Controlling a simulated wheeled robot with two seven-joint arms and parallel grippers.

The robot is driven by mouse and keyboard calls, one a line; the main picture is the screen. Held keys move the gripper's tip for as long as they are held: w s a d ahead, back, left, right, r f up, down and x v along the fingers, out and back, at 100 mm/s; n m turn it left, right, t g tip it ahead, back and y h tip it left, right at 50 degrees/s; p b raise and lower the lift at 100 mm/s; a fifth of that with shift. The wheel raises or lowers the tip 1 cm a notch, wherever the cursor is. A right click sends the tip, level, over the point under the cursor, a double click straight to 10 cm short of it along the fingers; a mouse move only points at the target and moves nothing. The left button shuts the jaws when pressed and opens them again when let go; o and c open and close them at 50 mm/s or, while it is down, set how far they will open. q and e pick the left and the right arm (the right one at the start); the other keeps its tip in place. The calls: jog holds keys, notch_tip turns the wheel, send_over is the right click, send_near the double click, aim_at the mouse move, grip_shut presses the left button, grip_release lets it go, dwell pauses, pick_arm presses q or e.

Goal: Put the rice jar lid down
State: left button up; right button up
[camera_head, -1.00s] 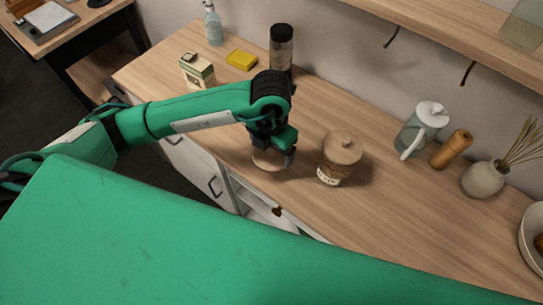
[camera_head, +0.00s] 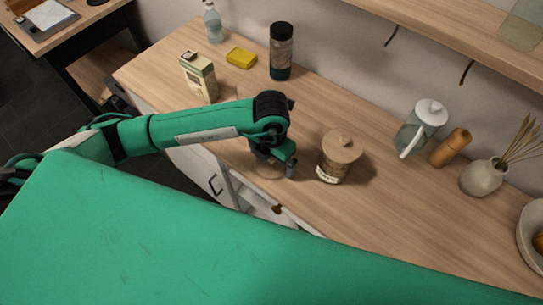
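I cannot tell whether the lid touches the counter. A glass jar (camera_head: 335,170) with a tan, knobbed cover on it and a pale label stands to the right of the gripper. Its label is too small to read. My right gripper is not in view.
Along the back stand a dark-capped jar (camera_head: 281,58), a yellow sponge (camera_head: 241,58) and a carton (camera_head: 199,78). A pitcher (camera_head: 419,128), a wooden mill (camera_head: 451,148) and a vase (camera_head: 482,178) stand at the right. An open drawer (camera_head: 258,205) lies below the front edge.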

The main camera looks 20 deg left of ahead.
pick_arm(q)
jog(key=shift+r, duration=0.15)
notch_tip(320, 180, up, 12)
jog(key=b, duration=0.2)
dwell(0.7)
